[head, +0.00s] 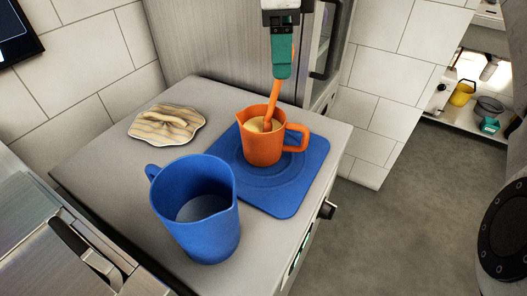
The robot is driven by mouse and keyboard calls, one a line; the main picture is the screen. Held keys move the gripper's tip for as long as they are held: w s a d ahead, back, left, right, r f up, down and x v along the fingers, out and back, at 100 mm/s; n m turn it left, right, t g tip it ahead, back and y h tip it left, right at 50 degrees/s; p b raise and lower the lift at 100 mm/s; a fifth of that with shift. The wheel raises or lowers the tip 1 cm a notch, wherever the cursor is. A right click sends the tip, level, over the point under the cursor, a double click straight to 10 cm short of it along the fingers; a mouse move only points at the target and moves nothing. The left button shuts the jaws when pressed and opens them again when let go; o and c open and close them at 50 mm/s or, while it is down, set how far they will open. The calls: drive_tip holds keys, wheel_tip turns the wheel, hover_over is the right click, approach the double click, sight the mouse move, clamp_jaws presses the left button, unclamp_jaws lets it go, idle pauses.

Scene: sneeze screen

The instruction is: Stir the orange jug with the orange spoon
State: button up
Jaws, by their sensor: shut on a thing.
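The orange jug (262,147) stands upright on a blue mat (287,198) on the grey counter, its handle to the right. It holds a pale tan filling. My gripper (281,72), with green fingers, is above the jug and shut on the orange spoon (274,97). The spoon slants down and to the left into the jug. Its lower end is hidden in the filling.
A blue jug (196,225), seemingly empty, stands at the counter's front, left of the mat. A striped cloth-like item (167,124) lies at the back left. A metal cabinet with a dark handle (331,40) stands behind. Open floor (390,235) lies to the right.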

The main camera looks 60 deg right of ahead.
wheel_tip(320, 180, up, 9)
drive_tip(key=p, duration=0.6)
drive_tip(key=shift+p, duration=0.3)
drive_tip(key=shift+r, duration=0.15)
